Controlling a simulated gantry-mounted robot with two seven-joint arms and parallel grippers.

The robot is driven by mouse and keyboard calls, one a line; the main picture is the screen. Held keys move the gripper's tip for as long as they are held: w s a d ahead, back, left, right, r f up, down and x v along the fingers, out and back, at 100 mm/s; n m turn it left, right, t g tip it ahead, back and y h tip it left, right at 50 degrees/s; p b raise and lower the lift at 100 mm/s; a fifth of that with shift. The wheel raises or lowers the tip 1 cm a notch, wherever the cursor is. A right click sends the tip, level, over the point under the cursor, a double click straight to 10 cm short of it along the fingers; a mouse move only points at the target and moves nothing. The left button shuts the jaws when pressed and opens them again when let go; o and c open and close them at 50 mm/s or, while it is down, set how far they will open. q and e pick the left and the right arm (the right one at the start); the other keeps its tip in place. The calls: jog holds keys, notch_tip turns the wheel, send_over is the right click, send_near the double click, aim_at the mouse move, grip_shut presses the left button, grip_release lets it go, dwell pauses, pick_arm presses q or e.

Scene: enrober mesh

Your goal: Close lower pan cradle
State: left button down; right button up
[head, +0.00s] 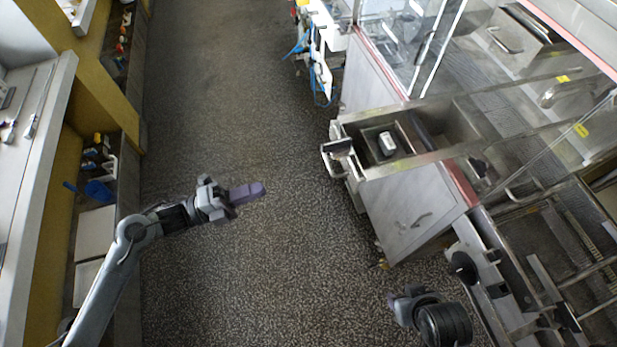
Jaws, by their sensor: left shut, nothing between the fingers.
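A metal drawer-like pan cradle (412,157) stands pulled out from the machine's side at the right of the head view, with a dark inside. A handle-like block (338,147) is at its outer left end. I cannot tell for certain that this is the lower cradle. My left gripper (256,190) has purple fingers that are shut and empty, over the open floor left of the cradle and apart from it. My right gripper (397,302) is low at the right, below the cradle, partly hidden by its own wrist; its fingers are unclear.
A small white and dark object (387,143) sits inside the cradle. A metal cabinet door (412,212) is below it. Glass panels (412,45) and machine frames fill the right side. A counter (35,165) runs along the left. The speckled floor (240,100) between is clear.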

pick_arm(q)
jog(key=w+x, duration=0.1)
jog(key=x, duration=1.3)
jog(key=shift+a+m+p, duration=0.15)
jog(key=shift+m+p, duration=0.25)
pick_arm(e)
jog(key=shift+d+f, duration=0.1)
jog(key=shift+f, duration=0.05)
pick_arm(q)
jog(key=shift+w+r, duration=0.1)
pick_arm(e)
jog(key=shift+s, duration=0.1)
pick_arm(q)
jog(key=x, duration=0.1)
jog(key=b+x, duration=0.1)
jog(key=x, duration=0.1)
jog(key=b+x, duration=0.1)
jog(key=shift+w+d+f, duration=0.1)
jog(key=shift+d+f, duration=0.15)
jog(key=shift+f, duration=0.1)
pick_arm(e)
notch_tip(320, 180, down, 2)
jog(key=shift+f, duration=0.15)
pick_arm(q)
jog(key=shift+a, duration=0.1)
